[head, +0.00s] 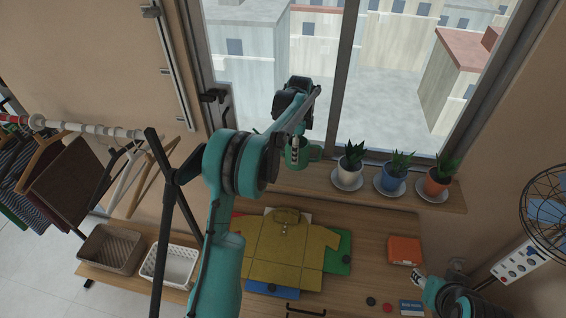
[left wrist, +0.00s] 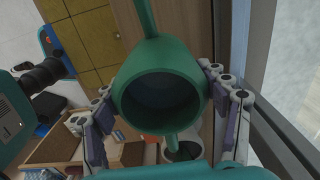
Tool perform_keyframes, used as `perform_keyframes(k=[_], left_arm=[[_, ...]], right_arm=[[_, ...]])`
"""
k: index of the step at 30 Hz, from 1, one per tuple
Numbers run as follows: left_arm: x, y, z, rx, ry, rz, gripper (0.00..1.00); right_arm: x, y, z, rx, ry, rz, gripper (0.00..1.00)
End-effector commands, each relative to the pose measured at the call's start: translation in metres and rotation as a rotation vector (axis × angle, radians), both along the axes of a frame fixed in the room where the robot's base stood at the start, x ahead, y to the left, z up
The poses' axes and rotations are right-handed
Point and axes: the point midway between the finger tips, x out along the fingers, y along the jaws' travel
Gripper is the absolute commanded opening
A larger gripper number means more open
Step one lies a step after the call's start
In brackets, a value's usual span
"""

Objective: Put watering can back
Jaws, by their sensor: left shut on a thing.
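The green watering can (head: 303,156) is at the left end of the wooden window shelf (head: 445,197), left of the potted plants. In the left wrist view the can (left wrist: 160,98) fills the middle, its round dark opening facing the camera. My left gripper (head: 296,145) is shut on it, with one finger on each side of the body. Whether the can's base touches the shelf cannot be told. My right gripper (head: 420,279) is low at the right above the table; its jaw opening is too small to judge.
Three potted plants stand on saucers along the shelf: white pot (head: 349,174), blue pot (head: 391,178), orange pot (head: 436,182). The window frame (head: 345,75) is close behind the can. Below, a yellow shirt (head: 283,250) and an orange box (head: 404,251) lie on the table. A fan (head: 545,205) stands right.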

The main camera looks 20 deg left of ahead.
Motion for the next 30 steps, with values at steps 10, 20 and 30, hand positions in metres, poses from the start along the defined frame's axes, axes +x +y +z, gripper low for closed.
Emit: perform_keyframes(k=[10, 20, 30], left_arm=[[-0.01, 0.046, -0.029, 0.0, 0.0, -0.001, 0.3], [-0.01, 0.047, -0.068, 0.0, 0.0, -0.001, 0.3], [-0.01, 0.046, -0.072, 0.0, 0.0, -0.001, 0.3]], right_arm=[[0.0, 0.0, -0.001, 0.0, 0.0, 0.0, 0.4], [0.0, 0.0, -0.004, 0.0, 0.0, 0.0, 0.4], [0.0, 0.0, -0.007, 0.0, 0.0, 0.0, 0.4]])
